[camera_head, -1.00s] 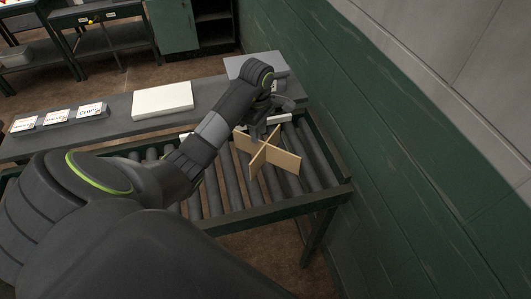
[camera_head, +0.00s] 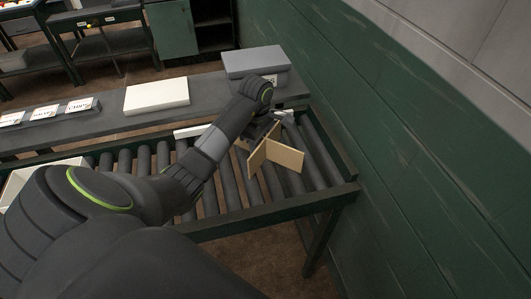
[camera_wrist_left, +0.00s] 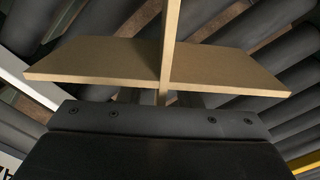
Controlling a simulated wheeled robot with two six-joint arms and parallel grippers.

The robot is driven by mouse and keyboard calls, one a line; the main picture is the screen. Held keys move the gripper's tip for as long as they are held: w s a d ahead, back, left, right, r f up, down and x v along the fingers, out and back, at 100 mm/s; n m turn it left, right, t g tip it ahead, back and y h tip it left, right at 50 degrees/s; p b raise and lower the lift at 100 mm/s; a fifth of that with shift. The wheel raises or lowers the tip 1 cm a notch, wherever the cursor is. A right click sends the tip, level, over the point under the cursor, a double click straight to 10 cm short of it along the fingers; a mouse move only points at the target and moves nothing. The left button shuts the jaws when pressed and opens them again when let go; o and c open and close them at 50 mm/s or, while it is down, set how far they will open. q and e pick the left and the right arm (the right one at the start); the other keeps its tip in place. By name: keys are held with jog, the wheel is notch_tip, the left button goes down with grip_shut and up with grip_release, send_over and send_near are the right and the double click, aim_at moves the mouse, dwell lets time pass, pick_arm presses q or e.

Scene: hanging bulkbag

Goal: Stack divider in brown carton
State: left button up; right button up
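The divider (camera_head: 283,155) is a tan cross of interlocking flat panels. It is at the right end of the roller conveyor in the head view; I cannot tell whether it rests on the rollers. My left gripper (camera_head: 264,131) is at its far side, partly hidden by the divider and my wrist. In the left wrist view the divider (camera_wrist_left: 100,62) lies straight across the front of the gripper (camera_wrist_left: 162,98), with one panel running between the fingers. The fingers are mostly hidden, so their grip is unclear. No brown carton shows. My right gripper is out of view.
A pale open box (camera_head: 22,178) is partly hidden behind my arm at the left. A white flat box (camera_head: 157,96) and a grey box (camera_head: 254,62) stand on the grey bench. A green wall (camera_head: 400,150) rises close on the right. Rollers (camera_head: 318,150) right of the divider are clear.

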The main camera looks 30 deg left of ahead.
pick_arm(q)
jog(key=shift+f, duration=0.1)
grip_shut()
dwell(0.4)
